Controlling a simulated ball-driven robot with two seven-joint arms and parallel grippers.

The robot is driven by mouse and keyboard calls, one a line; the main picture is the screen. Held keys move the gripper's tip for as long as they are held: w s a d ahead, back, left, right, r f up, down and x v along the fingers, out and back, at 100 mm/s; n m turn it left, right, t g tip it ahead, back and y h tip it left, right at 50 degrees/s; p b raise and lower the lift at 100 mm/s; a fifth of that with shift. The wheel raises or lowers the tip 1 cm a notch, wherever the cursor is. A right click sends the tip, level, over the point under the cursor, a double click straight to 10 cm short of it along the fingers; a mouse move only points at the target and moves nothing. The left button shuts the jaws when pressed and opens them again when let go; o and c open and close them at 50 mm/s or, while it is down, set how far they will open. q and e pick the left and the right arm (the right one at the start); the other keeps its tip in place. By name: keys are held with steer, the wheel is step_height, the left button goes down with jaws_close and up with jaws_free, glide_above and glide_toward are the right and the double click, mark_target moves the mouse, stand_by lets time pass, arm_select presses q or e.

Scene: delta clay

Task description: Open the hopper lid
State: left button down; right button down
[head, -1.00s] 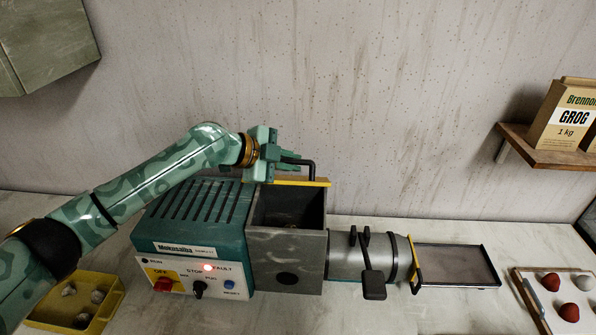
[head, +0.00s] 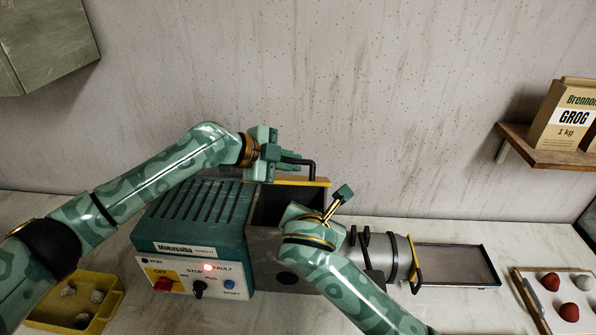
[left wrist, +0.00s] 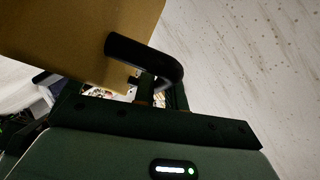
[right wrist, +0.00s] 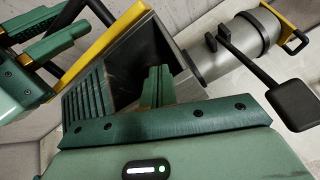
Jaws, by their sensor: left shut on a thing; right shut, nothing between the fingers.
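The yellow hopper lid (head: 318,182) stands raised along the back edge of the grey hopper (head: 262,240), whose dark mouth is uncovered. Its black bent handle (head: 312,168) is at my left gripper (head: 296,160), which is shut on it. In the left wrist view the handle (left wrist: 140,50) and the lid's flat face (left wrist: 85,35) are close up. My right gripper (head: 343,194) is shut and empty above the hopper's right side. In the right wrist view its fingers (right wrist: 157,88) overlap the hopper mouth (right wrist: 125,68). My right arm hides part of the hopper front.
The teal machine body (head: 195,235) with its switch panel joins the hopper's left. A metal barrel (head: 402,255) and a tray (head: 460,247) extend right. A yellow bin (head: 105,310) is front left, a white tray with red balls (head: 571,312) front right. A shelf (head: 550,150) holds a bag.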

mark_target(299, 181)
steer(key=s+a+r+n+t, duration=0.25)
steer(key=a+r+n, duration=0.2)
steer(key=r, duration=0.65)
steer(key=shift+g+y, duration=0.25)
steer(key=shift+y, duration=0.15)
steer(key=x, duration=0.9)
steer(key=shift+w+d+f, duration=0.1)
steer(key=shift+d+f, duration=0.05)
steer(key=shift+d, duration=0.15)
steer(key=shift+w, duration=0.1)
